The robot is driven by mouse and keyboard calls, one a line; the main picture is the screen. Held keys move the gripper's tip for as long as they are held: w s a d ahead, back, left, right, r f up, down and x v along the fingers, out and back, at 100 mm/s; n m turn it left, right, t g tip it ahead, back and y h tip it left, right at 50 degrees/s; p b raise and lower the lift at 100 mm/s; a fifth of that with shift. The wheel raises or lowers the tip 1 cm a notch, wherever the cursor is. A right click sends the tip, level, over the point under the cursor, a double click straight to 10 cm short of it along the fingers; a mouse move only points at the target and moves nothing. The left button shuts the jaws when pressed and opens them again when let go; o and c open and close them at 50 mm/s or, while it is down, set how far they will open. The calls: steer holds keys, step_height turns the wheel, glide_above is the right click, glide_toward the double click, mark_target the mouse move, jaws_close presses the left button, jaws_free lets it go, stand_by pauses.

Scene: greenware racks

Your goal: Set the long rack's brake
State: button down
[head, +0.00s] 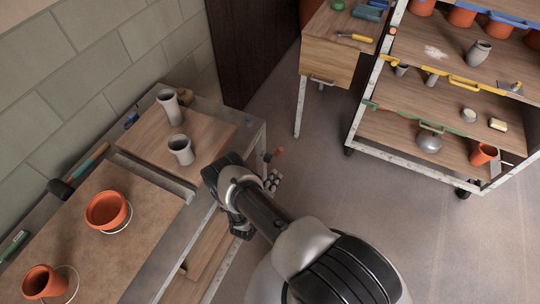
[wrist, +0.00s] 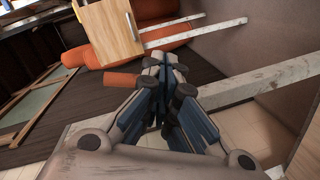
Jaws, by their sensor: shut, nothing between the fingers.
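A long metal-framed rack (head: 190,194) with wooden boards runs along the wall at left in the head view. A small red-orange grip (head: 278,152), which looks like a lever handle, stands out at its right end. In the wrist view a red-orange cylinder (wrist: 122,80) lies just left of the fingertips and appears to be the same grip. My gripper (head: 272,181) is shut and empty beside that end of the rack, a little nearer than the grip. Its closed fingers (wrist: 164,72) show in the wrist view. I cannot tell whether they touch the grip, or how the brake stands.
Clay pots (head: 106,210) and two grey vases (head: 180,149) stand on the long rack. A wheeled shelf rack (head: 362,128) with pots stands at right, and a wooden cabinet (head: 325,58) at the back. The floor (head: 310,180) between them is clear.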

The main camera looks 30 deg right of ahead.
mark_target(276, 154)
steer(key=w+a+r+n+t, duration=0.1)
steer(key=a+r+n+t, duration=0.2)
steer(key=a+r, duration=0.25)
steer(key=r+b+x, duration=0.1)
steer(key=b+x, duration=0.1)
steer(key=x, duration=0.8)
steer(key=shift+w, duration=0.25)
steer(key=shift+s, duration=0.1)
